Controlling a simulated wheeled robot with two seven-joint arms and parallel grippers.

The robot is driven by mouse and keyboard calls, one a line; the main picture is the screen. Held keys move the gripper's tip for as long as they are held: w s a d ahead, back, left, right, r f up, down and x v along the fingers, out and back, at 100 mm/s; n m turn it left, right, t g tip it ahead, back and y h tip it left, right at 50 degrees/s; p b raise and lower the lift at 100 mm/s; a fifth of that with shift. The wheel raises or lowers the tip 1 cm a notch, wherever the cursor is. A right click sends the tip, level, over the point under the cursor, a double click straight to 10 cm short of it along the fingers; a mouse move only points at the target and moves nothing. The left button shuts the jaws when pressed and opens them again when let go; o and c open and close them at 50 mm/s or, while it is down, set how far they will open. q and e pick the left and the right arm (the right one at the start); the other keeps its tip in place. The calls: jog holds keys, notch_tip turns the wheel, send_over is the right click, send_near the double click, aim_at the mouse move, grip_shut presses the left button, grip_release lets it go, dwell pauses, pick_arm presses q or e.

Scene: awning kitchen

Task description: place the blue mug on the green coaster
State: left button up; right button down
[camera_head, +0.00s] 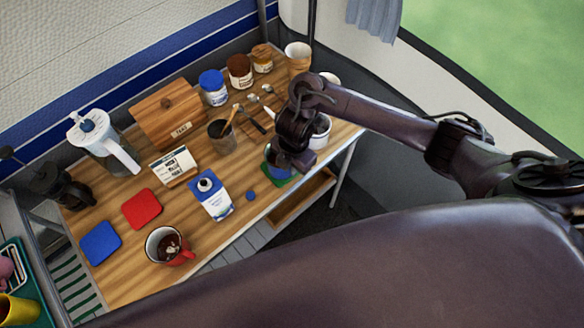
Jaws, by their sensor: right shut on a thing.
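The blue mug (272,160) is near the right front part of the wooden table, partly hidden by my right gripper. My right gripper (294,163) comes down over it from the right and is shut on it. The green coaster (268,178) lies directly under the mug, and only parts of it show around the mug's base. I cannot tell whether the mug touches the coaster or hangs just above it. My left gripper is out of view.
A blue-and-white carton (211,197) and a small blue cap (250,195) are left of the coaster. A white pot (321,133) stands close behind the gripper on the right.

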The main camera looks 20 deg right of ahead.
jog(key=c, duration=1.6)
grip_release()
jog(key=shift+f, duration=0.1)
notch_tip(320, 180, up, 12)
jog(key=p, duration=0.6)
jog(key=shift+s+d+f, duration=0.1)
jog(key=shift+s+f, duration=0.05)
jog(key=shift+f, duration=0.1)
jog(key=shift+s+r, duration=0.1)
jog(key=shift+r, duration=0.3)
